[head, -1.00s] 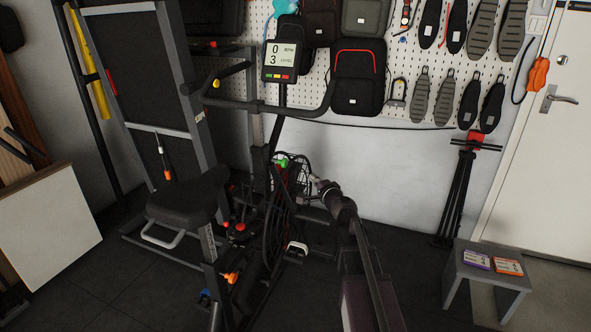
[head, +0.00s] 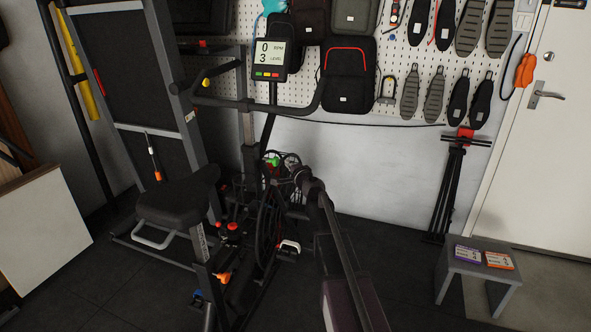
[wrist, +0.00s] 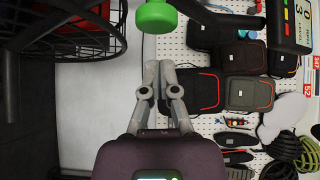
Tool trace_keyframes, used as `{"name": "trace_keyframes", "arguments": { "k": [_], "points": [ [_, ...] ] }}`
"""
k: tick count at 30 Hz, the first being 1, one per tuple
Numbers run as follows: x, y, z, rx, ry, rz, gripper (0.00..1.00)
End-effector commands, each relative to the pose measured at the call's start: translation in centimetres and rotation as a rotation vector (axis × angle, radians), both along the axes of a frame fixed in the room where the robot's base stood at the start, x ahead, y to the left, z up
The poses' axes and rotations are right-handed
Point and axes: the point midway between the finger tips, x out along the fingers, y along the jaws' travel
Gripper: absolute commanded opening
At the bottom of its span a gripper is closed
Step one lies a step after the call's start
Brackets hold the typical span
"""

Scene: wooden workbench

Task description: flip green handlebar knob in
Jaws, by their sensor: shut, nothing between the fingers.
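The green knob (wrist: 156,16) is round, on a dark stem, at the top of the wrist view. In the head view it is a small green spot (head: 272,161) low on the exercise bike's front, by the wheel. My gripper (wrist: 158,66) is shut and empty. Its fingertips point toward the knob, with a gap between them in the picture; depth is hard to tell. In the head view my gripper (head: 299,174) is just right of and below the knob, small and dark. The handlebar (head: 255,106) is above it.
The bike's console (head: 269,59) reads 0 and 3. A red and black basket-like part (wrist: 65,40) is close on the left in the wrist view. A pegboard with bags is behind. A grey stool (head: 478,266) stands at right.

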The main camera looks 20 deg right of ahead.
Motion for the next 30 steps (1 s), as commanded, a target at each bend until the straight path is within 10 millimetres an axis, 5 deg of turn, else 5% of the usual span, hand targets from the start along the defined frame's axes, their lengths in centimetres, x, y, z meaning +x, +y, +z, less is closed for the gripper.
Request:
{"name": "trace_keyframes", "arguments": {
  "k": [7, 22, 30],
  "points": [
    [1.2, 1.7, -0.1, 0.000, 0.000, 0.000, 0.00],
    [1.5, 2.2, -0.1, 0.000, 0.000, 0.000, 0.00],
    [3.2, 4.4, -0.1, 0.001, 0.000, 0.001, 0.00]
  ]
}}
